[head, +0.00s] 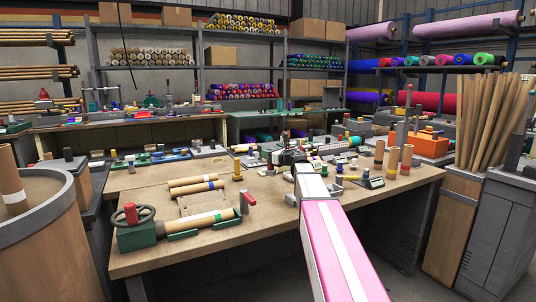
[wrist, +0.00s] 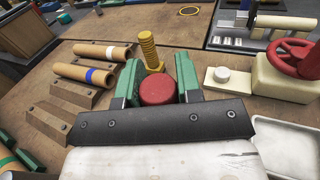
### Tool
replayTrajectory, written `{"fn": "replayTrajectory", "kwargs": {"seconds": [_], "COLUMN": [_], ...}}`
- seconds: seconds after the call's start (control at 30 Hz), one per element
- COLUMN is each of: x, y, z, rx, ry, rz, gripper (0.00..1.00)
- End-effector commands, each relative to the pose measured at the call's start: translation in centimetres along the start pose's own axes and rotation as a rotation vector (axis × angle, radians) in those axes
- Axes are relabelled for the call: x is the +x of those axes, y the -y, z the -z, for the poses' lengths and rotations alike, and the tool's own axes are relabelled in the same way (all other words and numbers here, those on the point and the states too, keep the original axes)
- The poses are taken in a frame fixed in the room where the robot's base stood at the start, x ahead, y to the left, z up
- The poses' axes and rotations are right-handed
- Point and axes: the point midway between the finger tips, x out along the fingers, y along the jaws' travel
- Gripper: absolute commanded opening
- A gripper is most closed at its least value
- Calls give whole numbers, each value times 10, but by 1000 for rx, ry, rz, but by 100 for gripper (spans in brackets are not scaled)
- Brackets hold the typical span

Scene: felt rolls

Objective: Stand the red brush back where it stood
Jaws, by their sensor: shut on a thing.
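In the wrist view my gripper (wrist: 159,79) has its two green fingers closed on the red brush (wrist: 158,93). The brush shows as a dull red round end between the fingers. Its lower part is hidden, so I cannot tell whether it touches the table. An upright yellow ridged piece (wrist: 150,51) stands just beyond the fingers. It also shows in the head view (head: 237,172). In the head view my arm reaches over the workbench (head: 145,262), and I cannot make out the brush there.
Two banded tan rolls (wrist: 101,75) lie on wooden cradles to the left. A cream fixture with a red wheel (wrist: 300,58) and a white tray (wrist: 293,138) are at the right. A green vise (head: 135,235) holds a roll at the bench's near left.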

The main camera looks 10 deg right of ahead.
Motion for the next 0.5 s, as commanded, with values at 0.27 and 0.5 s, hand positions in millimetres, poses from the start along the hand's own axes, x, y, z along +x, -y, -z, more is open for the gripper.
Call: {"fn": "replayTrajectory", "kwargs": {"seconds": [0.27, 0.5], "x": [0, 1], "y": [0, 0], "z": [27, 46], "rx": [1, 0], "ry": [0, 0], "rz": [0, 1], "gripper": [5, 5]}}
